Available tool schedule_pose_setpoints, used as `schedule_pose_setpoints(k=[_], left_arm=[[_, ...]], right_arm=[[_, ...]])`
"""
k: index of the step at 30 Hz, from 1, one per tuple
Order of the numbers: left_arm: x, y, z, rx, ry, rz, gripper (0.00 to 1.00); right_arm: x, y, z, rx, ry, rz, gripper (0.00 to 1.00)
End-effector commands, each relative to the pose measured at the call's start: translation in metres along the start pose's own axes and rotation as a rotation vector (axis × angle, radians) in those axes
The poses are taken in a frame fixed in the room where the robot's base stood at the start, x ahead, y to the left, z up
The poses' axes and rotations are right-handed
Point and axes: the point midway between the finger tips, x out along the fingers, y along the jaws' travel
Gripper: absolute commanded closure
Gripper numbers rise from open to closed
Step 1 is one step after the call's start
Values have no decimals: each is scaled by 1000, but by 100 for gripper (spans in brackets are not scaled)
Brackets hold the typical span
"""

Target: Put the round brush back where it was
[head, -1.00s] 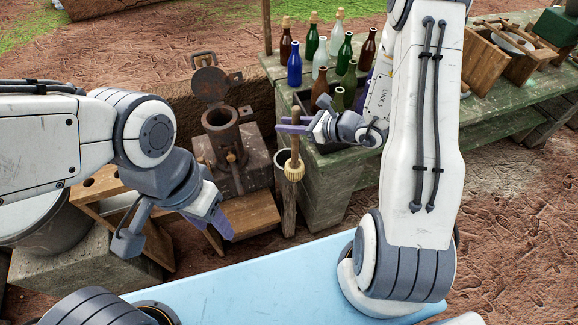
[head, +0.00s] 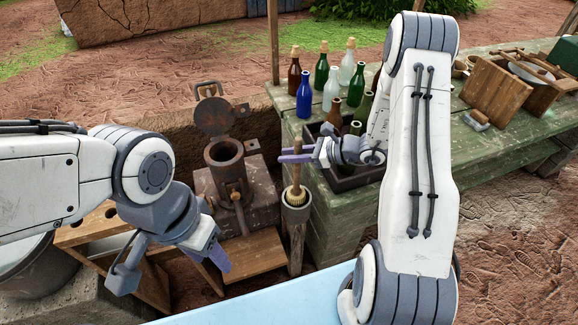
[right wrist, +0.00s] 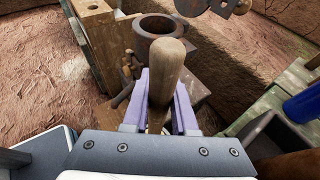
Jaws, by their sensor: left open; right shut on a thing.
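The round brush (head: 296,177) has a wooden handle and pale yellow bristles. It is upright, bristles down. Its bristle head is at the mouth of a grey round holder (head: 296,212) on a wooden post; how deep it sits is hard to tell. My right gripper (head: 292,157) is shut on the handle above the holder. In the right wrist view, the handle (right wrist: 166,75) stands between the purple fingers (right wrist: 162,105) and hides the bristles and holder. My left gripper (head: 213,248) is open and empty at lower left, apart from the brush.
A rusty metal mould (head: 228,165) with a raised lid stands just left of the brush. Several bottles (head: 304,95) and a dark crate (head: 350,180) are on the green table (head: 400,185) to the right. A wooden step (head: 258,258) is below.

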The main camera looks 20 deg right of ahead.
Motion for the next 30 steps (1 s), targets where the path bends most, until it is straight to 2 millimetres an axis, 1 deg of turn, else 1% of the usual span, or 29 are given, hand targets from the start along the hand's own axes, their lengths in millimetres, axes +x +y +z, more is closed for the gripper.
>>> schedule_pose_setpoints(k=[4, 9, 12, 21, 25, 26, 27, 28, 30], left_arm=[[-1, 0, 0, 0, 0, 0, 50], [-4, 0, 0, 0, 0, 0, 50], [-4, 0, 0, 0, 0, 0, 50], [-4, 0, 0, 0, 0, 0, 50], [1, 0, 0, 0, 0, 0, 50], [-1, 0, 0, 0, 0, 0, 50], [-1, 0, 0, 0, 0, 0, 50], [-1, 0, 0, 0, 0, 0, 50], [-1, 0, 0, 0, 0, 0, 50]], right_arm=[[5, 0, -10, 1, -1, 2, 100], [16, 1, -33, 2, -1, 3, 100], [20, 1, -42, 0, -1, 4, 100], [21, 1, -45, -2, -1, 3, 100], [23, 1, -49, -2, -1, 3, 100], [22, 1, -48, -2, 0, 3, 63], [22, 1, -47, -2, 0, 3, 48], [22, 1, -47, -2, 0, 4, 44], [22, 1, -47, -1, 0, 3, 44]])
